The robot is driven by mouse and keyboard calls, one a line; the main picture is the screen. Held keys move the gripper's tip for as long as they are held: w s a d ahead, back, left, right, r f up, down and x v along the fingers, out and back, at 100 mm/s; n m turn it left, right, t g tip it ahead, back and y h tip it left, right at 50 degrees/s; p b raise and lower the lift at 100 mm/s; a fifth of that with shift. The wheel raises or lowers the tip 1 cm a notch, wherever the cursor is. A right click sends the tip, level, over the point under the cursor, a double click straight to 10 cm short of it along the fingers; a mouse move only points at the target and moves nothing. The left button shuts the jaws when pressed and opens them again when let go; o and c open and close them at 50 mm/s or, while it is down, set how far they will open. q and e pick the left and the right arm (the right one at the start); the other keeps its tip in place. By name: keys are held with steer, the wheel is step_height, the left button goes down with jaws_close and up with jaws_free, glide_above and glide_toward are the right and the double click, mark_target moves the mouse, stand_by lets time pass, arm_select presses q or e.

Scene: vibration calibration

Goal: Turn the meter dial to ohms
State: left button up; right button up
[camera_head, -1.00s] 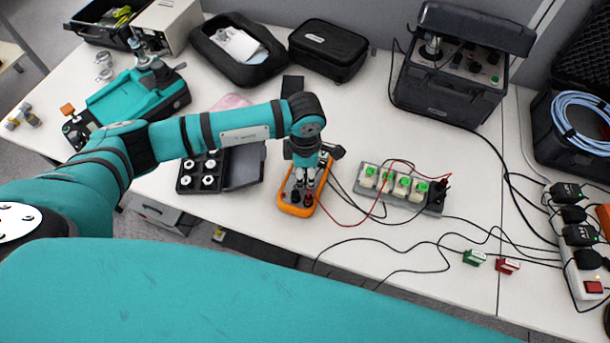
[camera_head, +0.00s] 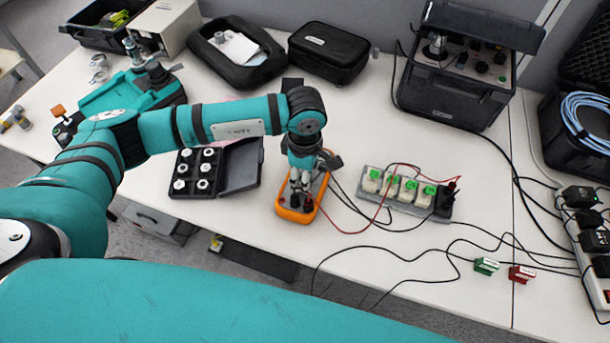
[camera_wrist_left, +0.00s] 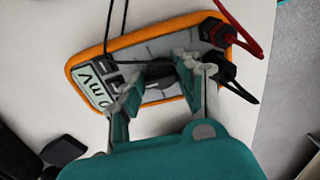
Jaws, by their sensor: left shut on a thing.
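The meter (camera_head: 289,215) is an orange-rimmed handheld unit lying on the white table, near its front edge. In the left wrist view its orange rim (camera_wrist_left: 150,34) and grey face fill the middle, and its display (camera_wrist_left: 93,86) shows "mV", seen upside down. My left gripper (camera_head: 301,190) points down onto the meter's face. In the left wrist view its two fingers (camera_wrist_left: 160,80) are spread on either side of the dark dial and shut on it. The dial is largely hidden by the fingers, so its pointer setting cannot be read. My right gripper is not in view.
Black and red leads plug into the meter's end and run right to a grey terminal block (camera_head: 398,190) with green-topped units. A black tray of white nuts (camera_head: 196,174) lies to the left. Green (camera_head: 486,266) and red (camera_head: 521,274) clips lie right. Table between is mostly clear.

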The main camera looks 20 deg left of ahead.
arm_select(q)
steer(key=o, duration=1.1)
steer(key=shift+o, duration=0.2)
step_height(320, 180, up, 12)
